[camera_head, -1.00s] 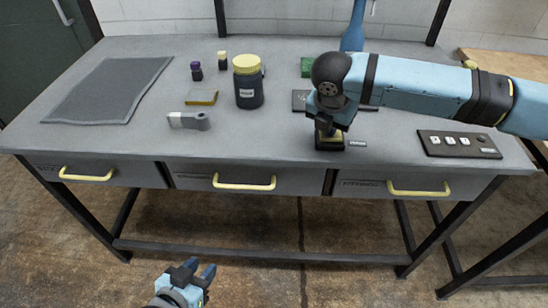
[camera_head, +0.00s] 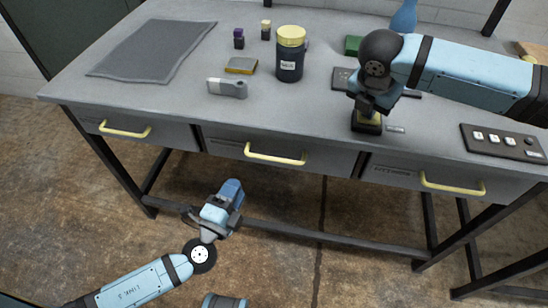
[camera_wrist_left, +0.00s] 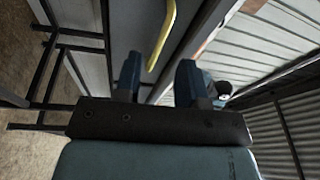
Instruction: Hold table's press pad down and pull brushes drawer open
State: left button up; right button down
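The grey table (camera_head: 210,112) has three front drawers with yellow handles: left (camera_head: 124,130), middle (camera_head: 275,155) and right (camera_head: 452,184). All look shut; their labels are too small to read, so I cannot tell which is the brushes drawer. My left gripper (camera_head: 232,190) is below and in front of the middle drawer. In the left wrist view its fingers (camera_wrist_left: 158,80) are apart and empty, with a yellow handle (camera_wrist_left: 161,35) ahead.
On the table are a grey mat (camera_head: 155,50), a yellow-lidded jar (camera_head: 290,60), small bottles (camera_head: 239,39), a yellow-and-grey block (camera_head: 241,65), a grey tool (camera_head: 227,88) and a dark button panel (camera_head: 502,142). A dark lower rail (camera_head: 300,234) runs under the table.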

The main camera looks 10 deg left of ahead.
aim_at(274, 158)
pick_arm(q)
jog(key=w+d+m+h, duration=0.1)
jog(key=w+d, duration=0.1)
jog(key=w, duration=0.1)
jog(key=w+d+r+m+h, duration=0.1)
jog(key=w+d, duration=0.2)
jog(key=w+d+r+m+h, duration=0.1)
jog(key=w+d+m+h, duration=0.1)
jog(key=w, duration=0.2)
jog(key=shift+w+d+r, duration=0.1)
jog(key=shift+d, duration=0.15)
